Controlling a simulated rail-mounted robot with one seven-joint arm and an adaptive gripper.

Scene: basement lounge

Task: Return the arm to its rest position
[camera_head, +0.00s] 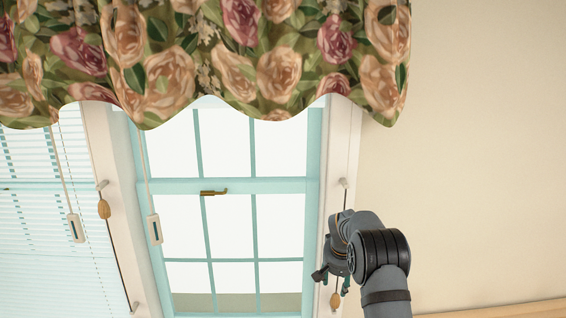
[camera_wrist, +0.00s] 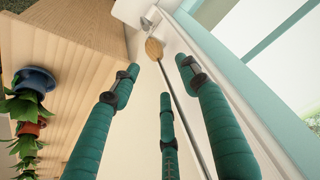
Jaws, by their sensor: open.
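My gripper (camera_head: 333,281) is in front of the right side of the window frame in the head view, at the end of my raised arm. Its teal fingers are spread apart in the wrist view (camera_wrist: 158,78), and nothing is held between them. A wooden cord pull (camera_wrist: 154,48) on a dark cord lies beyond the fingertips there. The cord passes behind the fingers, and I cannot tell how far off it is. This pull also shows just below the gripper in the head view (camera_head: 336,300). Part of the gripper is hidden behind my wrist.
A teal-framed window (camera_head: 253,186) with a brass handle (camera_head: 213,192) fills the middle. A floral valance (camera_head: 200,55) hangs above. Blinds (camera_head: 35,200) with cords are at left. Plain wall (camera_head: 480,160) is at right. Potted plants (camera_wrist: 35,79) stand on a wooden surface (camera_wrist: 85,45).

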